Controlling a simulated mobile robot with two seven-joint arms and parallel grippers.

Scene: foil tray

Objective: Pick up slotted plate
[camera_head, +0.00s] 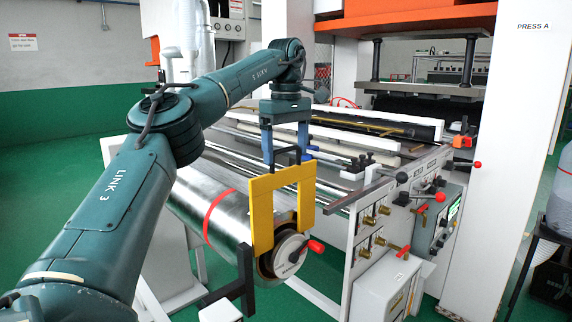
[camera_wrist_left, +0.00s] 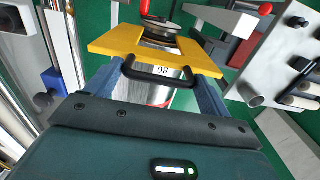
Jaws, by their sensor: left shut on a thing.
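The slotted plate (camera_head: 262,205) is yellow, with a slot open downward between two legs. It hangs upright from my left gripper (camera_head: 286,153) at the near end of the foil roll (camera_head: 190,192). In the wrist view my left gripper (camera_wrist_left: 160,72) is shut on the plate's black handle, with the yellow plate (camera_wrist_left: 112,42) just beyond the blue fingers. The roll's round end (camera_head: 290,254) shows below the slot. I cannot tell whether the plate touches the roll. My right gripper is not in view.
A machine side panel with valves (camera_head: 375,218) and red-knobbed levers stands right of the plate. A red handle (camera_head: 316,246) sticks out at the roll's end. A black bracket (camera_head: 246,282) is below the plate's left leg. Green floor (camera_head: 60,200) is open at the far left.

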